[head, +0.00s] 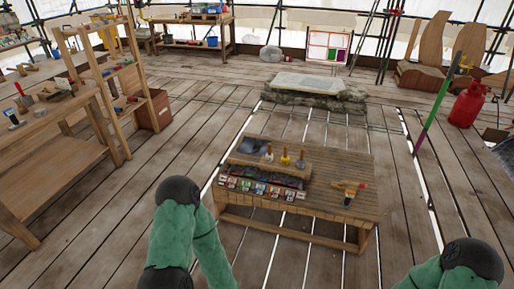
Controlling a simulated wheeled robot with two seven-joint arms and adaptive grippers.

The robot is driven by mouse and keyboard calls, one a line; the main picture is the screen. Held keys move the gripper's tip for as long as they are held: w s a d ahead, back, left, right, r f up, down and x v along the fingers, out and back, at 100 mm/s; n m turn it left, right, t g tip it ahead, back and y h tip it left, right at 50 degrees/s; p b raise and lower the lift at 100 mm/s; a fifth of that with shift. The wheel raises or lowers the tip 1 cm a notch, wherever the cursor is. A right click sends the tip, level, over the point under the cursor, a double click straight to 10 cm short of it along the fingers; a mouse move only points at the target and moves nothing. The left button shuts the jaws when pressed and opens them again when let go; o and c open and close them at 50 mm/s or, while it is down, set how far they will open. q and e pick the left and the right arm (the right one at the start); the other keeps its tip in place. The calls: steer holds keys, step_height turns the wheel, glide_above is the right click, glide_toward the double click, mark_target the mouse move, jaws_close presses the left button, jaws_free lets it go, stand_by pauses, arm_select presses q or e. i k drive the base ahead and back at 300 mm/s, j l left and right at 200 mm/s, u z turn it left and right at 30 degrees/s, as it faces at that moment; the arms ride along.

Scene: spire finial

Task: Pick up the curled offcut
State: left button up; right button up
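I cannot pick out a curled offcut for certain at this size. A low wooden bench (330,168) stands in the middle of the head view. On it lie a dark grey flat piece (254,146) at the back left and a long dark rough strip (265,180) in front of a wooden board; I cannot tell whether either is the offcut. My left and right arms show as green sleeves with black joints at the bottom. Both grippers are outside the view.
Small bottles (285,159), a row of small coloured items (262,189) and tools (348,190) are on the low bench. A workbench (50,115) and shelf rack stand left. A stone slab (312,84) lies behind; a red gas cylinder (467,104) stands right. Plank floor is open between.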

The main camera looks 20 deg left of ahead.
mark_target(256, 147)
steer(key=i+j+u, duration=1.2)
steer(key=i+u, duration=0.65)
steer(key=i+l+u, duration=0.1)
steer(key=i+u, duration=0.35)
steer(key=i, duration=0.2)
steer(key=i+z, duration=0.1)
steer(key=i, duration=0.45)
steer(key=i+j+z, duration=0.1)
steer(key=i, duration=0.4)
steer(key=i+l+z, duration=0.15)
steer(key=z, duration=0.3)
steer(key=i+z, duration=0.7)
steer(key=z, duration=0.25)
steer(key=i+j+z, duration=0.15)
steer(key=z, duration=0.3)
steer(key=i+l+z, duration=0.1)
steer(key=i+z, duration=0.7)
steer(key=i+j+z, duration=0.15)
steer(key=i+z, duration=0.25)
steer(key=i+j+z, duration=0.25)
steer(key=z, duration=0.15)
